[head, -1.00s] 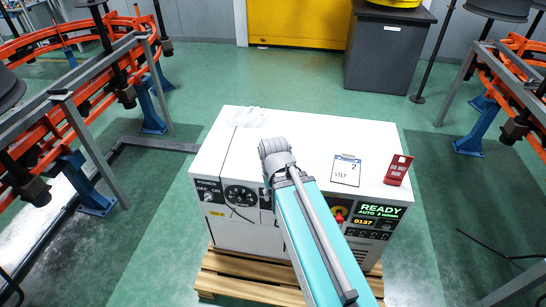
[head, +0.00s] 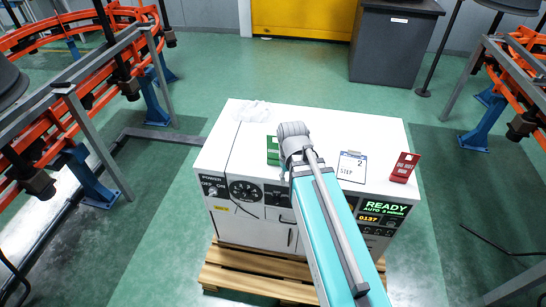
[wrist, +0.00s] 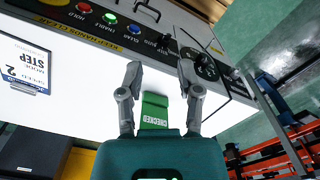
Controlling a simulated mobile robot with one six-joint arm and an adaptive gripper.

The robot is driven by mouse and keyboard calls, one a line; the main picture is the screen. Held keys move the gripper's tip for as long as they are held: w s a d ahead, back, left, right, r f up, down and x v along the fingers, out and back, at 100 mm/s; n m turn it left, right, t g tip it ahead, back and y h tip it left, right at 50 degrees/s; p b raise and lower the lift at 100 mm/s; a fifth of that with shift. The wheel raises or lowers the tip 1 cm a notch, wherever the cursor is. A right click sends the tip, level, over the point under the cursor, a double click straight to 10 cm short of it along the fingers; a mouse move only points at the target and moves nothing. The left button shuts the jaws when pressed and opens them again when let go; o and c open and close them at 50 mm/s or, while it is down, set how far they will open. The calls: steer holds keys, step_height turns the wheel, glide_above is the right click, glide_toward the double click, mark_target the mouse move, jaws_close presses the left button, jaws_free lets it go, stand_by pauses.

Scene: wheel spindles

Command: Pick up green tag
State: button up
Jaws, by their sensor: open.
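The green tag (head: 273,151) stands on the white top of the machine, left of my arm's grey end joint in the head view, partly hidden by it. In the wrist view the green tag (wrist: 154,112), with the word CHECKED on it, shows between the two fingers of my gripper (wrist: 161,82). The fingers are spread apart, one on each side of the tag, with white surface visible between each finger and the tag.
A red tag (head: 404,167) stands at the right of the machine top (head: 330,124). A clipboard (head: 352,167) marked STEP 2 lies between it and my arm. A crumpled clear-white item (head: 252,111) lies at the back left. The machine's front carries buttons and a READY display (head: 385,208).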

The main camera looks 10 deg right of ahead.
steer(key=w+r+n+p, duration=0.3)
steer(key=w+n, duration=0.1)
steer(key=w, duration=0.2)
steer(key=w+r+n+p, duration=0.3)
steer(key=w+r+n, duration=0.1)
steer(key=w, duration=0.3)
steer(key=w+r+n+p, duration=0.3)
steer(key=w+n+p, duration=0.1)
steer(key=w, duration=0.2)
steer(key=shift+w+r, duration=0.35)
steer(key=shift+w, duration=0.05)
steer(key=shift+f, duration=0.15)
steer(key=b, duration=0.9)
glide_above(275, 158)
step_height(275, 158, down, 8)
steer(key=shift+d+f, duration=0.15)
steer(key=shift+f, duration=0.05)
steer(key=shift+w+f+b, duration=0.2)
steer(key=shift+f+b, duration=2.25)
steer(key=shift+f, duration=0.15)
